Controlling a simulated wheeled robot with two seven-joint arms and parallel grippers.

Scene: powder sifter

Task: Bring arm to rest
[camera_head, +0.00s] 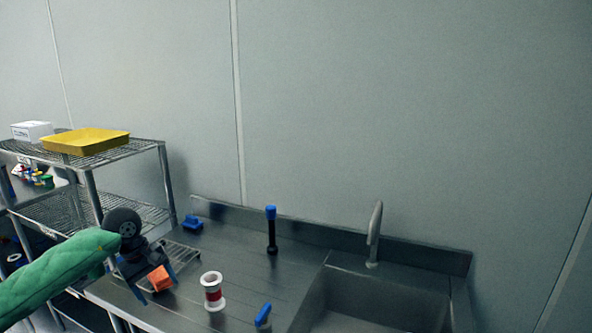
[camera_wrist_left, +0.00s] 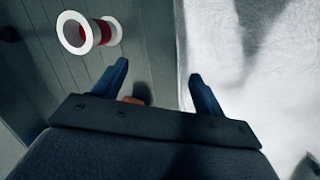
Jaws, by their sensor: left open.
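My left arm, in a green sleeve, comes in from the left in the head view. Its gripper (camera_head: 158,288) is open near the counter's left end. The wrist view also shows the two blue fingers (camera_wrist_left: 158,74) spread apart with nothing gripped between them. An orange block (camera_head: 160,278) shows by the fingers; a small part of it shows in the wrist view (camera_wrist_left: 134,99), mostly hidden by my gripper. A white spool-shaped piece with a red middle (camera_head: 213,292) stands upright to the right of the gripper, apart from it. My right gripper is not in view.
The metal counter (camera_head: 232,250) holds a wire rack (camera_head: 180,256), a small blue item (camera_head: 192,223), a black blue-topped upright tool (camera_head: 271,230) and a blue-handled item (camera_head: 263,316). A sink (camera_head: 375,310) with a faucet (camera_head: 374,232) lies right. Wire shelving (camera_head: 150,148) with a yellow tray (camera_head: 86,141) stands left.

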